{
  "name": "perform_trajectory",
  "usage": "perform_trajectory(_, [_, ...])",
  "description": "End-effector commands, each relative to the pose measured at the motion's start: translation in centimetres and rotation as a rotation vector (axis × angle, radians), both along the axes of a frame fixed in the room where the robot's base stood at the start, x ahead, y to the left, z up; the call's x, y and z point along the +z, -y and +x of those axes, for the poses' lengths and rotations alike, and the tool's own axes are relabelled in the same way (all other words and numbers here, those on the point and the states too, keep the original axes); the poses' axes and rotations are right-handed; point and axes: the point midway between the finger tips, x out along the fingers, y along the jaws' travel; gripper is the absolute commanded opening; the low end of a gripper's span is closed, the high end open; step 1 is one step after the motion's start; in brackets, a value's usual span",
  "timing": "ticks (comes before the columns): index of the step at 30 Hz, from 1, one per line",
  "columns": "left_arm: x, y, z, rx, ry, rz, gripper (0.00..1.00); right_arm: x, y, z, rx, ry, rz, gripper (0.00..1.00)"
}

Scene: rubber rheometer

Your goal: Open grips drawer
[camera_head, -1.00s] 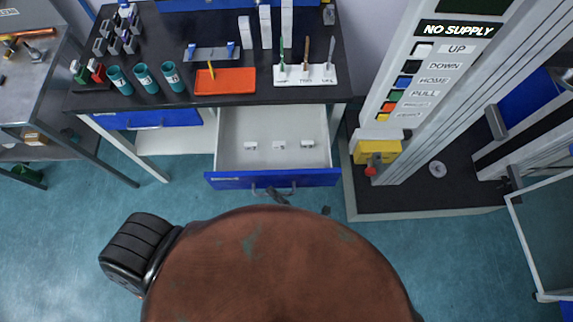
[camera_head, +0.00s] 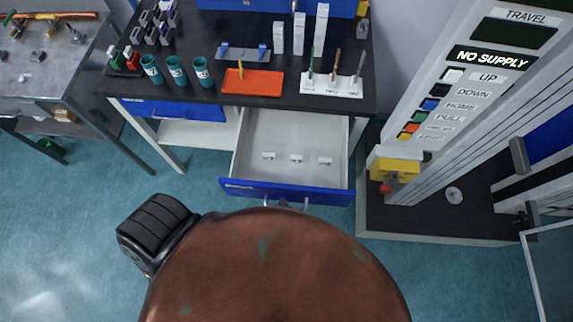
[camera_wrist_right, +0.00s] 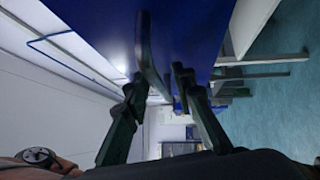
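The open drawer (camera_head: 290,135) under the black workbench is pulled out, with several small white pieces on its pale floor. Its blue front (camera_head: 240,187) has a metal handle (camera_head: 306,203), partly hidden by my body. In the head view, only a dark bit of my right gripper (camera_head: 283,204) shows at the handle. In the right wrist view, the fingers of my right gripper (camera_wrist_right: 160,80) are apart, with the curved handle (camera_wrist_right: 146,55) between or just beyond their tips. Contact cannot be told. My left gripper is not in view.
A closed blue drawer (camera_head: 180,110) is to the left. The bench top (camera_head: 215,40) holds teal cups, an orange tray (camera_head: 252,82) and a white tool stand (camera_head: 331,88). The testing machine (camera_head: 440,110) stands close on the right. Floor (camera_head: 90,220) is clear at left.

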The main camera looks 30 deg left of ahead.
Motion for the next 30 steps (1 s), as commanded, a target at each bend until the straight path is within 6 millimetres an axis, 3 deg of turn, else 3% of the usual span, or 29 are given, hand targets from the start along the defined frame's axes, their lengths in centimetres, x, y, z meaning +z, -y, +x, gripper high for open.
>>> perform_trajectory(11, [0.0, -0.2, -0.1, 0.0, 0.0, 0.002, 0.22, -0.1, 0.7, -0.2, 0.0, -0.001, -0.001, 0.25])
perform_trajectory(24, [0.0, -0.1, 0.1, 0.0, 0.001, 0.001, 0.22, -1.3, 8.7, -2.6, 0.0, -0.001, -0.003, 0.25])
perform_trajectory(30, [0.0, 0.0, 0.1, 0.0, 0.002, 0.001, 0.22, -1.5, 10.9, -3.3, 0.0, 0.0, -0.001, 0.25])
